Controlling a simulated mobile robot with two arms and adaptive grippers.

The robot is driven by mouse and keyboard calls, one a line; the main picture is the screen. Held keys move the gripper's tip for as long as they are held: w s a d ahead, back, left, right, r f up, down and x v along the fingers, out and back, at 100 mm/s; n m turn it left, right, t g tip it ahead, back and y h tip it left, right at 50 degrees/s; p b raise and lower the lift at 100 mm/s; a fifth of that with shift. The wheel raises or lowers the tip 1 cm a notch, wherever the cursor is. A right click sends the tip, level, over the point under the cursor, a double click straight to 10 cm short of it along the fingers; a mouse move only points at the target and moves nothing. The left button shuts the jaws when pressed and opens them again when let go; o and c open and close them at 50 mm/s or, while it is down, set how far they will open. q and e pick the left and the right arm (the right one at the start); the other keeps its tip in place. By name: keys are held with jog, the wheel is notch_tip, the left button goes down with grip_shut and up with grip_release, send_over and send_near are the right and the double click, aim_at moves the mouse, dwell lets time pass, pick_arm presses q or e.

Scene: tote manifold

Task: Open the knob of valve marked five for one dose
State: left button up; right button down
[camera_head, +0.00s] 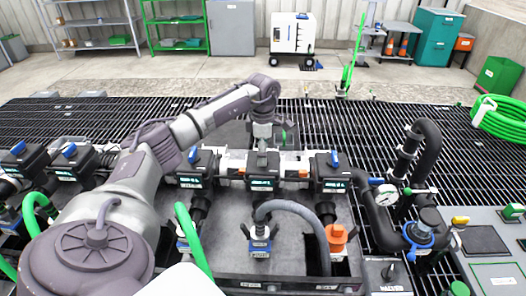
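A row of black valve boxes runs across the manifold. Blue knobs show on the far-left box (18,148), the second box (69,150), the third box (193,155) and the right box (335,158). The box between the last two (262,184) has its knob hidden behind my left gripper (262,160), which points down at its top. Whether the fingers touch or close on that knob I cannot tell. The box labels are too small to read, so I cannot tell which is marked five. My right gripper is not in view.
A grey hose (296,208) arches in front of the valves, beside an orange fitting (337,236). A black pipe with a pressure gauge (386,195) stands at the right. Green hoses (190,235) rise at the left. Black grating (400,125) lies behind.

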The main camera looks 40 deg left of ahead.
pick_arm(q)
jog(key=c, duration=0.8)
jog(key=shift+r+n+p, duration=0.15)
jog(key=shift+n+p, duration=0.4)
jog(key=shift+n, duration=0.65)
jog(key=shift+c, duration=0.2)
jog(key=n, duration=0.3)
jog(key=shift+p, duration=0.3)
jog(key=o, duration=1.2)
jog(key=shift+c, duration=0.2)
notch_tip(320, 180, up, 12)
